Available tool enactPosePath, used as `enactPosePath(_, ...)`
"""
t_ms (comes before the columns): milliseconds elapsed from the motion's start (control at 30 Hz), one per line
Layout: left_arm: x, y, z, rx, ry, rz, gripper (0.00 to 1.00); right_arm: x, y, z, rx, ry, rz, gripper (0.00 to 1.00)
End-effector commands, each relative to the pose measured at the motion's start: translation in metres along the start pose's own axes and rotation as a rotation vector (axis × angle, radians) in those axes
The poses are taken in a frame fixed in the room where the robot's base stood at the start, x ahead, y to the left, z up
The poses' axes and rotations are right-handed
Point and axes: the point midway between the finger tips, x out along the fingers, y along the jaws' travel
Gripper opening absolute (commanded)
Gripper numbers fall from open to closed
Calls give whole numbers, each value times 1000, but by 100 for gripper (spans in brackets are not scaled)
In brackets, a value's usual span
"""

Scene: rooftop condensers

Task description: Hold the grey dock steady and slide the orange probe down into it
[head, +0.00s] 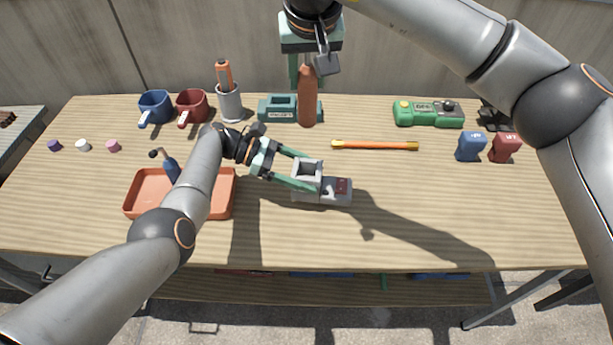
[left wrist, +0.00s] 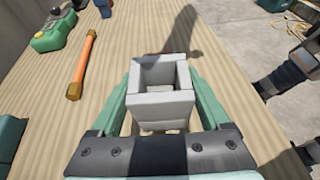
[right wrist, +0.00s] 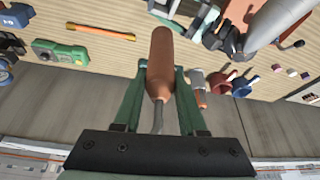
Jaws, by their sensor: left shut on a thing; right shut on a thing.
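The grey dock (head: 322,192) stands on the table, with a square open socket facing up. My left gripper (head: 303,172) is shut on the socket's sides; in the left wrist view the dock (left wrist: 160,112) sits between the fingers and its socket looks empty. The orange-brown probe (head: 307,98) hangs upright from my right gripper (head: 309,62), which is shut on its upper end. The probe's lower end is above the table and apart from the dock. In the right wrist view the probe (right wrist: 161,65) lies between the fingers, a dark cable at its near end.
A teal slotted block (head: 275,114), a grey cup (head: 230,103) and two mugs (head: 192,106) stand at the back. An orange tray (head: 228,205) lies under my left arm. An orange rod (head: 375,145) and green device (head: 428,114) are right. The front right table is clear.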

Motion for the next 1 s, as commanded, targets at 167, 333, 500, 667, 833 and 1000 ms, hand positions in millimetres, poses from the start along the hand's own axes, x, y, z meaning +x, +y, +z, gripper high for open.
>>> enactPosePath(167,-9,0,24,5,-2,2,5,-1,0,0,0,1,-1,0)
enactPosePath(333,-20,1,48,5,-2,1,5,-1,0,0,0,1,-1,0)
enactPosePath(500,-26,1,64,2,-3,-2,5,-1,0,0,0,1,-1,0)
enactPosePath(667,-20,1,49,-2,-2,-5,5,-1,0,0,0,1,-1,0)
enactPosePath(833,-12,0,29,0,-2,-3,5,-1,0,0,0,1,-1,0)
enactPosePath(1000,-8,1,20,0,-2,-2,5,-1,0,0,0,1,-1,0)
